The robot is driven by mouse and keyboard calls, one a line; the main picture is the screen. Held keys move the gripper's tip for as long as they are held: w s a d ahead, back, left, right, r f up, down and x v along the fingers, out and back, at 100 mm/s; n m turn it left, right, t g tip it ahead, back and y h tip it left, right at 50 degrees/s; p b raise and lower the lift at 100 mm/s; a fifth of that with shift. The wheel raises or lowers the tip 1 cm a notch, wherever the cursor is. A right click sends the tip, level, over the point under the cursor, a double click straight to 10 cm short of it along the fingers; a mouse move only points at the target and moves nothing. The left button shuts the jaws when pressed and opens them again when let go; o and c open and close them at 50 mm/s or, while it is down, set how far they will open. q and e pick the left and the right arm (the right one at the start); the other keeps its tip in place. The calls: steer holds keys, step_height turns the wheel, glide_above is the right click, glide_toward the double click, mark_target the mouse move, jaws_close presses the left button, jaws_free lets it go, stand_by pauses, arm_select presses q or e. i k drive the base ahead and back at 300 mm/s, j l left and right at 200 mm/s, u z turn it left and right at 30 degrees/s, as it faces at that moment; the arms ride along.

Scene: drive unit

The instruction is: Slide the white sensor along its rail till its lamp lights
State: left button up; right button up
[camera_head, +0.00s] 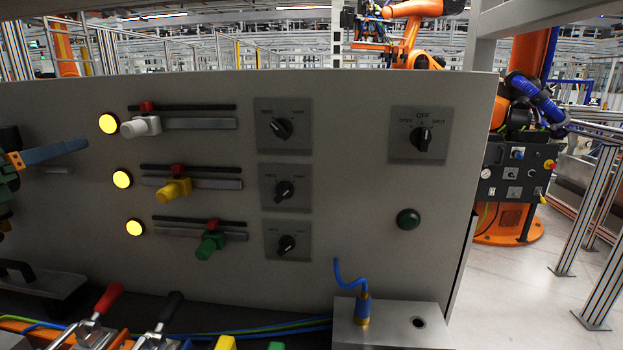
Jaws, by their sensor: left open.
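The white sensor (140,127) sits at the left end of the top rail (200,123) on the grey panel, with a red piece (147,106) just above it. The round lamp (108,124) left of it glows yellow. My left gripper (10,170) seems to be among the dark parts at the left edge, open and apart from the sensor; its fingers are not clear. My right gripper is not in view.
Below are a yellow sensor (174,189) and a green sensor (209,245) on their own rails, both with lit lamps. Several dials (281,127) stand to the right. A blue bar (55,152) juts in at left. Clamps with red (108,298) and black handles stand below.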

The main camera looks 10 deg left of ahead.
mark_target(145, 125)
steer(key=k+l, duration=0.1)
steer(key=k, duration=0.5)
steer(key=k+l, duration=0.1)
steer(key=k, duration=0.45)
